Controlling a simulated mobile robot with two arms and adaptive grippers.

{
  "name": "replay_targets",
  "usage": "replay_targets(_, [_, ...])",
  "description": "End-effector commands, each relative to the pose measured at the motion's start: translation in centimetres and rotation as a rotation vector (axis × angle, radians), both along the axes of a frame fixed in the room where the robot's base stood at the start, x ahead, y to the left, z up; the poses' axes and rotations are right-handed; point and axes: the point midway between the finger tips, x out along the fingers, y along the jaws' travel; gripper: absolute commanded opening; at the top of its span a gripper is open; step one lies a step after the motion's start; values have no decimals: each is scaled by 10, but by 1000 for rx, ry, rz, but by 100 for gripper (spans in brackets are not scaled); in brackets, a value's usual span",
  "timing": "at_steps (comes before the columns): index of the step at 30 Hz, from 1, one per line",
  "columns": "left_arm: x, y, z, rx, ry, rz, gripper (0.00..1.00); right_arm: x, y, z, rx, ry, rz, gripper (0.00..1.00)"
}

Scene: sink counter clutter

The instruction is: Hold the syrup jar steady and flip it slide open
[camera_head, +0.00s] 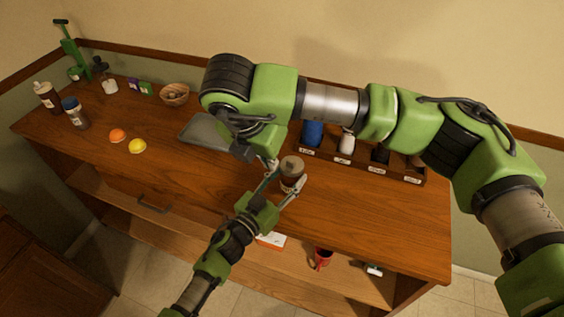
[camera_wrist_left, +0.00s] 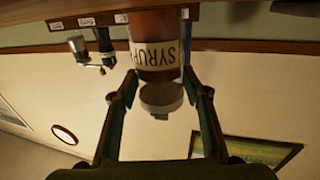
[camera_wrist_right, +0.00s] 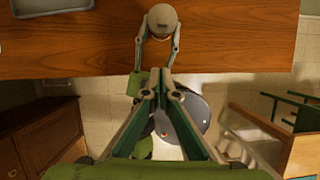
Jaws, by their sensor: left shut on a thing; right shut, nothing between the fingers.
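The syrup jar (camera_head: 291,172) is brown with a pale lid and stands near the counter's front edge. Its SYRUP label shows upside down in the left wrist view (camera_wrist_left: 157,58), with the lid (camera_wrist_left: 161,97) hanging below it there. My left gripper (camera_head: 284,184) has a finger on each side of the jar and is shut on it. In the right wrist view the jar's round top (camera_wrist_right: 162,18) sits between the left fingers. My right gripper (camera_wrist_right: 163,80) is shut and empty, apart from the lid. In the head view its tip is close beside the jar on the left.
A grey tray (camera_head: 196,133) lies behind and left of the jar. A labelled wooden rack (camera_head: 345,158) with containers stands at the back right. An orange (camera_head: 117,135), a lemon (camera_head: 137,146) and bottles (camera_head: 74,113) are at the left. The counter's front right is clear.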

Motion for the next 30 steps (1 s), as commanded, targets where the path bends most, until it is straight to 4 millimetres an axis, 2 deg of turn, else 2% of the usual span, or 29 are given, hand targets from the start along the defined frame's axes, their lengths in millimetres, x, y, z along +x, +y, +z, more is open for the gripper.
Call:
replay_targets(5, [0, 0, -1, 1, 1, 0, 11, 7, -4, -20, -2, 4, -3, 0])
replay_targets(16, [0, 0, -1, 1, 1, 0, 11, 33, -15, -92, -2, 4, -3, 0])
replay_targets(22, [0, 0, -1, 1, 2, 0, 11, 60, -26, -92, 0, 0, -3, 0])
replay_targets(30, [0, 0, -1, 1, 2, 0, 11, 71, -30, -91, 0, 0, 1, 0])
